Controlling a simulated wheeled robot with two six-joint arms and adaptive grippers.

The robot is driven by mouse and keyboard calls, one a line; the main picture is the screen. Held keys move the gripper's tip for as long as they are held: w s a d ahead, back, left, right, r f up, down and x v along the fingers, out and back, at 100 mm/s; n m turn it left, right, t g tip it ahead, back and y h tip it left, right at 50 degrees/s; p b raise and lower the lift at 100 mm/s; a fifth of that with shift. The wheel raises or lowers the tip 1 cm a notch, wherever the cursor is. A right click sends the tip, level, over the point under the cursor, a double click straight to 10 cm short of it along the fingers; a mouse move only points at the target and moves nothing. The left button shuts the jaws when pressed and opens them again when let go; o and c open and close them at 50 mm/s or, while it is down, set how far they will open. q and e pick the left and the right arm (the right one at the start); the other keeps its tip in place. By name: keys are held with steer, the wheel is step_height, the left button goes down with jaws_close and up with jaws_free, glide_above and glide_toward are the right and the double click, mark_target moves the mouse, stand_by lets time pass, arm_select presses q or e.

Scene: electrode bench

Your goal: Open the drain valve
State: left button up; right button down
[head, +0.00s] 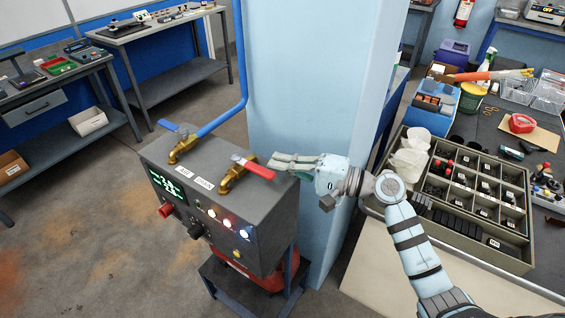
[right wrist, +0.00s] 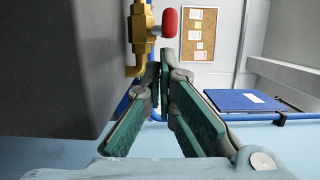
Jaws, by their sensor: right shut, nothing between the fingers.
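The drain valve (head: 236,176) is a brass fitting with a red lever handle (head: 256,168), on top of a dark grey control box beside a label that reads like DRAIN (head: 203,183). My right gripper (head: 272,162) is shut and empty, with its fingertips close to the handle's right end. In the right wrist view the shut fingers (right wrist: 171,68) point up towards the brass valve (right wrist: 139,35) and the red handle end (right wrist: 170,22). A gap shows between fingers and handle there; I cannot tell its depth. My left gripper is not in view.
A light blue pillar (head: 310,80) rises behind my gripper. A bench with a compartment tray (head: 505,252) is at the right.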

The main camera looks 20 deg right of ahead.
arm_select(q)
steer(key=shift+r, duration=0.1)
arm_select(e)
steer(key=shift+s, duration=0.1)
steer(key=shift+s+a+r+m+t+h+p, duration=0.15)
steer(key=shift+s+a+m+t+h+p, duration=0.15)
steer(key=shift+t+h+p, duration=0.15)
arm_select(q)
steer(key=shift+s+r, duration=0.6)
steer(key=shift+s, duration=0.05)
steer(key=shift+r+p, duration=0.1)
steer(key=shift+p, duration=0.2)
arm_select(e)
steer(key=shift+t, duration=0.25)
